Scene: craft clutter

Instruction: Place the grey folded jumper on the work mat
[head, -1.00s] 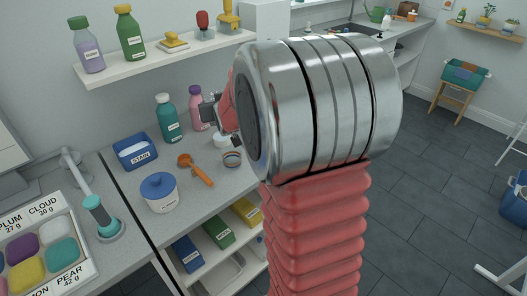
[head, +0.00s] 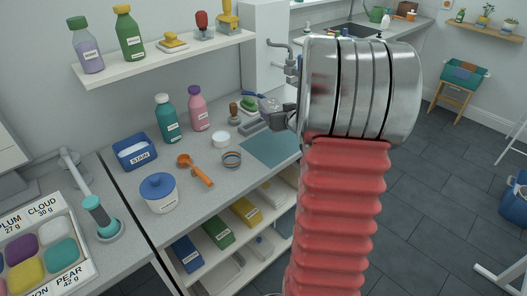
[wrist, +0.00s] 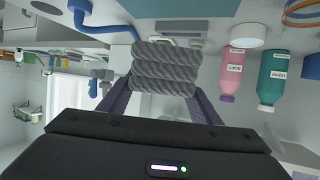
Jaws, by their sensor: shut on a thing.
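The grey folded jumper (wrist: 165,68), ribbed and stacked in rolls, is between the two dark fingers of my gripper (wrist: 163,88) in the wrist view. The gripper is shut on it. In the head view my gripper (head: 278,116) is mostly behind my metal wrist, and I cannot clearly make out the jumper there. The work mat (head: 268,148), a flat teal sheet, lies on the counter just below and left of my gripper. Part of it also shows at the top of the wrist view (wrist: 182,8). The jumper appears above the counter, apart from the mat.
A grey tap (head: 281,50) stands behind. The mat looks bare.

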